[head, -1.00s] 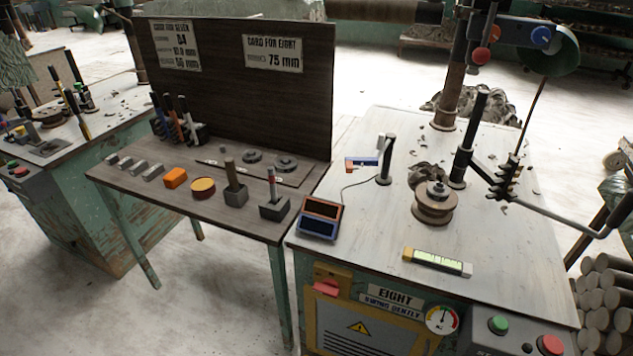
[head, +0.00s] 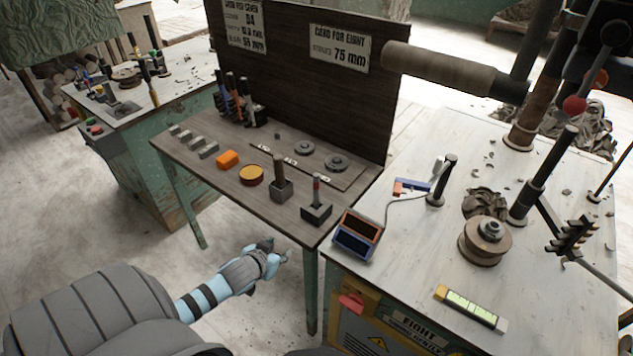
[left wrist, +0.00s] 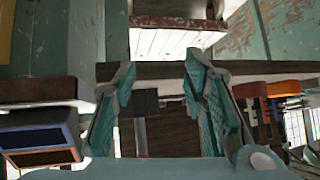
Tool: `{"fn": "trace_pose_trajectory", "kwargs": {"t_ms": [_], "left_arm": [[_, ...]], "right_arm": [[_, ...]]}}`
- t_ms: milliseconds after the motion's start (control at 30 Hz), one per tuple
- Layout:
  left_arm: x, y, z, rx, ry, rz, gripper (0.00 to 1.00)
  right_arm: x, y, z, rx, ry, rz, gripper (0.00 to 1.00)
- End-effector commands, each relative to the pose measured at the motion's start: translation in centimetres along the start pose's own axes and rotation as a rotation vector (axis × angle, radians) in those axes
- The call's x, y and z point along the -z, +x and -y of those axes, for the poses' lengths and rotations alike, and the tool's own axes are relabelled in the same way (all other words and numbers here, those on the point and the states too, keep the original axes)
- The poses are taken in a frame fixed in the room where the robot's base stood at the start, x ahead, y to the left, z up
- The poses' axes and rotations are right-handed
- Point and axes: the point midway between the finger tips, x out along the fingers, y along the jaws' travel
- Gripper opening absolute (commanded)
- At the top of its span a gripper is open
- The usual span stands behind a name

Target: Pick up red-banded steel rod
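The red-banded steel rod (head: 316,188) stands upright in a dark grey block (head: 317,213) near the front right corner of the brown table. My left gripper (head: 277,258) is in front of the table's front edge, below and left of the rod, apart from it. In the left wrist view, which looks upside down, my left gripper (left wrist: 160,88) has its fingers spread with nothing held. The rod (left wrist: 141,135) and its block appear beyond and between the fingers, partly in shadow. My right gripper is not in view.
A brown rod (head: 279,166) in a similar block stands just left of the steel rod. A two-panel display (head: 357,234) stands on the white bench to the right. A dark board rises behind.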

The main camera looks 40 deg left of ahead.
Motion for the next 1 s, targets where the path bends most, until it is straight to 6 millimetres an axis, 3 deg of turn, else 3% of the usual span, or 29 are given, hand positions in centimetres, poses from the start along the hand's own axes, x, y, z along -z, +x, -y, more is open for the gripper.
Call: {"fn": "trace_pose_trajectory", "kwargs": {"t_ms": [33,100,200,267,500,900,1000], "left_arm": [[5.7,-2.5,-0.4,-0.021,-0.012,-0.074,0.40],[10.7,-5.0,-1.3,-0.052,-0.036,-0.152,0.40],[14.0,-6.5,-2.2,-0.081,-0.057,-0.206,0.40],[14.5,-5.7,-2.5,-0.086,-0.063,-0.216,0.40],[15.6,0.6,-3.1,-0.088,-0.065,-0.216,0.40],[17.5,6.8,-3.5,-0.088,-0.062,-0.214,0.40],[17.7,7.2,-3.6,-0.089,-0.060,-0.214,0.40]], "right_arm": [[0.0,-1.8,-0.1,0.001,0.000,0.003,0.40],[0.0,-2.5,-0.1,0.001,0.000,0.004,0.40],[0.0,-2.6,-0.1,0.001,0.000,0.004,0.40],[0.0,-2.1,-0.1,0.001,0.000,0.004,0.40],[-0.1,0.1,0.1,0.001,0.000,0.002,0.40],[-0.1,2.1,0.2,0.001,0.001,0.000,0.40],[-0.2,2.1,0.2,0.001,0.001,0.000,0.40]]}}
